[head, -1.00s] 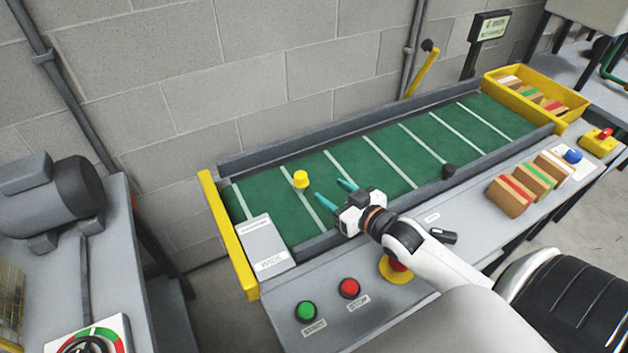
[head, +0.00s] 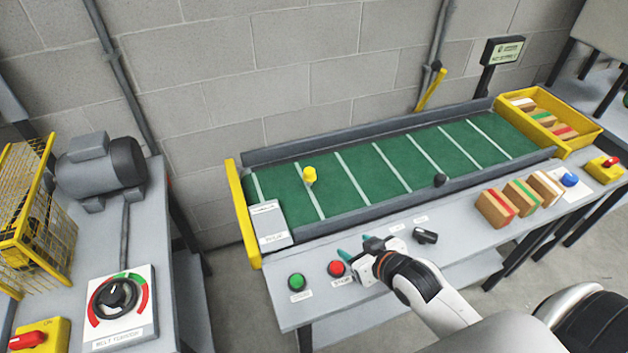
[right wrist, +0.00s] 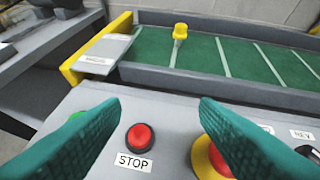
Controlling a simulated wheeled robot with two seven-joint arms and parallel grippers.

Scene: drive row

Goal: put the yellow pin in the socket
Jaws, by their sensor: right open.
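The yellow pin (head: 309,175) stands on the green conveyor belt near its left end, by a white cross line. It also shows beyond my fingers in the right wrist view (right wrist: 180,32). My right gripper (head: 355,247) is open and empty, with teal fingers. It is over the grey control panel in front of the belt, near the red stop button, apart from the pin. In the right wrist view the fingers (right wrist: 160,108) are spread wide with nothing between them. I cannot make out a socket. My left gripper is not in view.
The belt (head: 390,168) has grey side rails and a yellow left end plate (head: 242,215). The panel has a green button (head: 297,282), a red stop button (head: 336,269) and a red-and-yellow button (right wrist: 216,158). Wooden blocks (head: 497,208) stand right. A yellow tray (head: 582,122) is at the far end.

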